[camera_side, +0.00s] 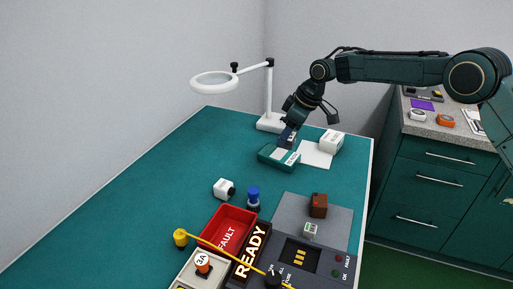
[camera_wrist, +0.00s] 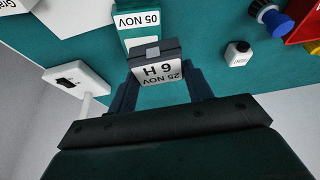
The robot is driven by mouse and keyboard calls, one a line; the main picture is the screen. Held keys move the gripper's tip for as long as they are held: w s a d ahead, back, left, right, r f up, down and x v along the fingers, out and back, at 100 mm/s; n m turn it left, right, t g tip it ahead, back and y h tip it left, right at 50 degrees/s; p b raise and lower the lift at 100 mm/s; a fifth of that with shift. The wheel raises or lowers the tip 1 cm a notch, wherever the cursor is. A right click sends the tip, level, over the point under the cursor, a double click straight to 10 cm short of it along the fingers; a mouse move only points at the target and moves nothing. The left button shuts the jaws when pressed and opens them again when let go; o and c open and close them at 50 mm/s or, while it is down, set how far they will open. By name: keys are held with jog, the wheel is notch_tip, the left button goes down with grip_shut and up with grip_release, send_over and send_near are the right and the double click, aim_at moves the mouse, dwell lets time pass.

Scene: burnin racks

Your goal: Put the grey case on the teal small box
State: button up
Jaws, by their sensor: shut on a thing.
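My gripper (camera_side: 291,127) is above the back part of the teal table, pointing down. In the wrist view its two fingers (camera_wrist: 160,80) are shut on the dark grey case (camera_wrist: 153,52), which has a white label reading "25 NOV 6 H". The case shows small in the side view (camera_side: 287,138), partly hidden by the gripper. The teal small box (camera_side: 272,156) lies on the table directly below, with a white label. In the wrist view the teal box (camera_wrist: 127,36), labelled "05 NOV", is partly hidden behind the case. I cannot tell whether the case touches it.
A white box (camera_side: 332,139) and white paper (camera_side: 315,155) lie right of the teal box. A magnifier lamp (camera_side: 269,95) stands behind. A white bottle (camera_side: 222,187), blue-topped item (camera_side: 253,198), red FAULT bin (camera_side: 216,222) and grey test panel (camera_side: 335,223) are nearer the front.

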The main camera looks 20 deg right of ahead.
aim_at(287, 146)
jog(key=shift+f, duration=2.65)
jog(key=shift+f, duration=0.4)
jog(key=o, duration=1)
jog(key=shift+r, duration=0.55)
jog(key=v, duration=1.1)
jog(key=shift+s+r, duration=0.15)
jog(key=shift+r, duration=0.2)
jog(key=shift+d, duration=0.15)
